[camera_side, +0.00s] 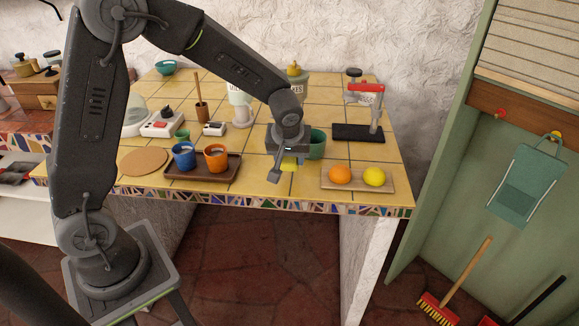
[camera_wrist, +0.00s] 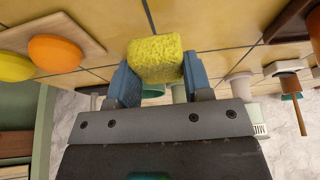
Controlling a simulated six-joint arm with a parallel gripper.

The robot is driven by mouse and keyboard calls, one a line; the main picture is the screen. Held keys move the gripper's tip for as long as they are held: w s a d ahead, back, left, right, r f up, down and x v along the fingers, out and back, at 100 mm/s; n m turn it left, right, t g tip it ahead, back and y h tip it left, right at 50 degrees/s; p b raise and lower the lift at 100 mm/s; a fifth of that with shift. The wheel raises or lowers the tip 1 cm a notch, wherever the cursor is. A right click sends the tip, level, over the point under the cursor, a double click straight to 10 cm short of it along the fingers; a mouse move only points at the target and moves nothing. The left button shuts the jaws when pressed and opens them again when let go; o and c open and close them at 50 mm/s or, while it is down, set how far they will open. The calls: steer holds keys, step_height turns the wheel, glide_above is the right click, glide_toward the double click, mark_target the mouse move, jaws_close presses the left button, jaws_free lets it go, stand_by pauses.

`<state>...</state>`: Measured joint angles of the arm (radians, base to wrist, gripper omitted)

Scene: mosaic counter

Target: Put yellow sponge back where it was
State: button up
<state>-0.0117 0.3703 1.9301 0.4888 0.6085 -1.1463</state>
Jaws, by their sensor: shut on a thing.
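The yellow sponge (camera_wrist: 156,59) is held between the two blue fingers of my gripper (camera_wrist: 156,78) in the wrist view. In the side view the sponge (camera_side: 289,163) shows as a small yellow patch below my gripper (camera_side: 287,156). It is over the yellow tiled counter (camera_side: 255,190), between the brown tray and the fruit board. I cannot tell whether the sponge touches the tiles. My gripper hides part of it in the side view.
A brown tray (camera_side: 205,177) with blue (camera_side: 184,158) and orange (camera_side: 216,159) cups stands left of my gripper. A board (camera_side: 345,187) with an orange (camera_side: 340,175) and a lemon (camera_side: 374,177) lies right. A green pot (camera_side: 317,146) stands close behind. Tiles in front are clear.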

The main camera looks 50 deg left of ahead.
mark_target(289, 167)
steer(key=shift+f, duration=1.75)
steer(key=shift+f, duration=0.1)
steer(key=o, duration=0.9)
steer(key=v, duration=1.1)
steer(key=s+d+r+m+h, duration=0.1)
steer(key=s+r+m, duration=0.2)
steer(key=s, duration=0.3)
steer(key=s+r+m+t+h, duration=0.1)
steer(key=s+r+m, duration=0.1)
steer(key=s, duration=0.5)
steer(key=s+d+r+m+t+h, duration=0.1)
steer(key=s+r+m, duration=0.2)
steer(key=s, duration=0.3)
steer(key=shift+s+d+r+m, duration=0.35)
steer(key=shift+s+m, duration=0.05)
steer(key=shift+m, duration=0.1)
